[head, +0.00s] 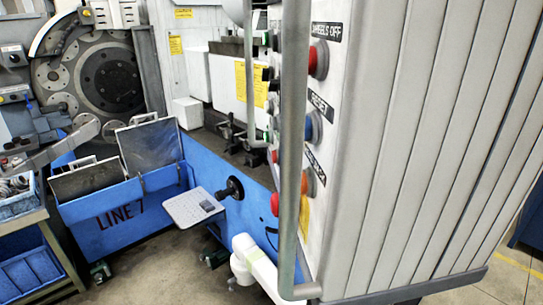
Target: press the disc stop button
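A grey control panel (335,130) stands close on the right, seen at a steep angle. On it are a red button (319,60) under a label that seems to read "WHEELS OFF", a blue button (313,128) under "RESET", and an orange button (309,183) under a partly readable label. More small buttons, including a red one (275,157), sit beyond the handle. No label reading "disc stop" is legible, so I cannot tell which button it is. A white arm link, probably mine, shows at the bottom centre. Neither gripper is in view.
A thick grey vertical handle (292,150) stands in front of the panel and hides part of it. A large grinding disc (105,80) is at the back left. A blue bin marked "LINE 7" (120,216) and a blue-tray cart (30,262) stand at left.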

